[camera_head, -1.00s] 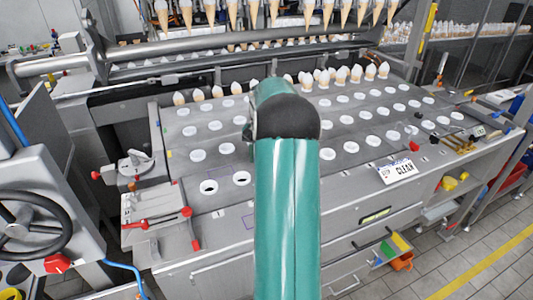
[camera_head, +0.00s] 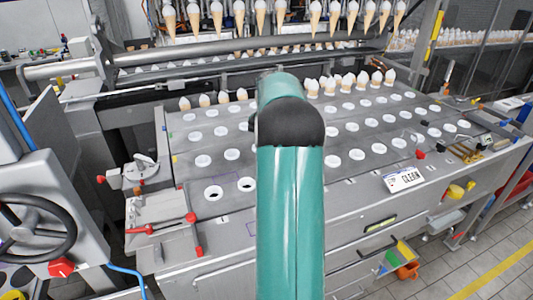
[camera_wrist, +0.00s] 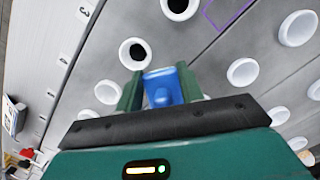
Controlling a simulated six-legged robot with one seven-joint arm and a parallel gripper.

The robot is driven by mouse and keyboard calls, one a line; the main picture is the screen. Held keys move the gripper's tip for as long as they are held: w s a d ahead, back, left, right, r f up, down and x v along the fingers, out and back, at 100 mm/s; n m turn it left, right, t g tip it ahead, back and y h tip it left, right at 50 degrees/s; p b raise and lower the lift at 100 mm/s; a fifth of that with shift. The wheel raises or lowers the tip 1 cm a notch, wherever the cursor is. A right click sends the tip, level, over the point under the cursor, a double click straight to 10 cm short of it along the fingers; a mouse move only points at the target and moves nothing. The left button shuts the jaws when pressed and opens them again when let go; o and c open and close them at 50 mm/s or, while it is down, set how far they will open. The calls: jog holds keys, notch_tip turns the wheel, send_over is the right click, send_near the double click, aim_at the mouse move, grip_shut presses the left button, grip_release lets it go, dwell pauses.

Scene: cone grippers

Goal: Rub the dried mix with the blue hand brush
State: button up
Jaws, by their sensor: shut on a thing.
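In the wrist view my gripper (camera_wrist: 160,92) is shut on the blue hand brush (camera_wrist: 162,84). The brush sits between the two green fingers, and only its blue upper part shows; its bristles are hidden. Behind it is the grey machine plate with white-rimmed holes. One dark open hole (camera_wrist: 134,53) lies just beyond the fingers, and another (camera_wrist: 181,6) is at the top edge. I cannot tell whether the brush touches the plate. In the head view my teal arm covers the gripper and the brush. I cannot make out the dried mix in either view.
The plate (camera_head: 300,160) holds rows of white-rimmed holes, with filled cones (camera_head: 350,82) standing along its back. More cones hang above. A "CLEAN" sign (camera_head: 404,179) lies at the front right. Red-handled clamps (camera_head: 163,222) are at the front left.

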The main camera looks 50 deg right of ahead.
jog(key=shift+r, duration=0.15)
jog(key=shift+r, duration=1.45)
